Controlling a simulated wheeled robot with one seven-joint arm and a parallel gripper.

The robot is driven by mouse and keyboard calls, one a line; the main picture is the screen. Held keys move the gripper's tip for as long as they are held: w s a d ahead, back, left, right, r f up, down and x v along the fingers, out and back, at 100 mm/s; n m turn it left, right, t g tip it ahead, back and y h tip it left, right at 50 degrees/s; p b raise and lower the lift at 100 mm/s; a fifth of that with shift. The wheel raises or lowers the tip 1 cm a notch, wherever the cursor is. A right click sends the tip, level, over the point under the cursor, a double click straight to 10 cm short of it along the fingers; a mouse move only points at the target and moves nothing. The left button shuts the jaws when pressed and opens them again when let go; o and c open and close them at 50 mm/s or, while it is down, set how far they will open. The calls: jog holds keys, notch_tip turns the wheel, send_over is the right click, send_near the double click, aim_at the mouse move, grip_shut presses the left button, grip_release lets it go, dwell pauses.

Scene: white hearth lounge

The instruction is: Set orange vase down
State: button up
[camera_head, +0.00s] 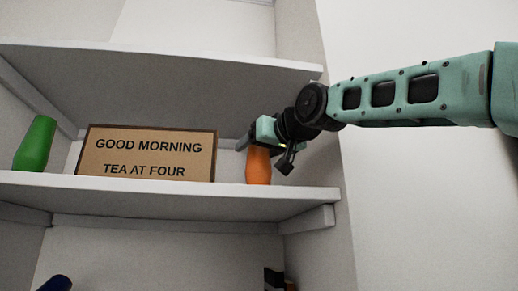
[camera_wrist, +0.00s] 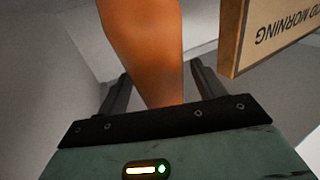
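The orange vase (camera_head: 258,167) is upright at the right end of the upper shelf, right of the sign. Its base appears to meet the shelf board (camera_head: 200,190); a tiny gap cannot be ruled out. My gripper (camera_head: 248,141) is at its upper part and hides its top. In the wrist view, the fingers of my gripper (camera_wrist: 161,80) are on either side of the orange vase (camera_wrist: 145,45). A narrow gap seems to show at the right finger, but whether the pads touch the vase is unclear.
A sign (camera_head: 148,155) reading "GOOD MORNING TEA AT FOUR" stands left of the vase. A green vase (camera_head: 35,144) stands further left. Another shelf board (camera_head: 170,62) is close overhead. A dark blue object (camera_head: 56,284) shows lower left.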

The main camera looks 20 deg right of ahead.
jog(key=shift+r, duration=0.15)
jog(key=b+v, duration=0.7)
jog(key=v, duration=0.5)
jog(key=shift+s, duration=0.1)
dwell(0.4)
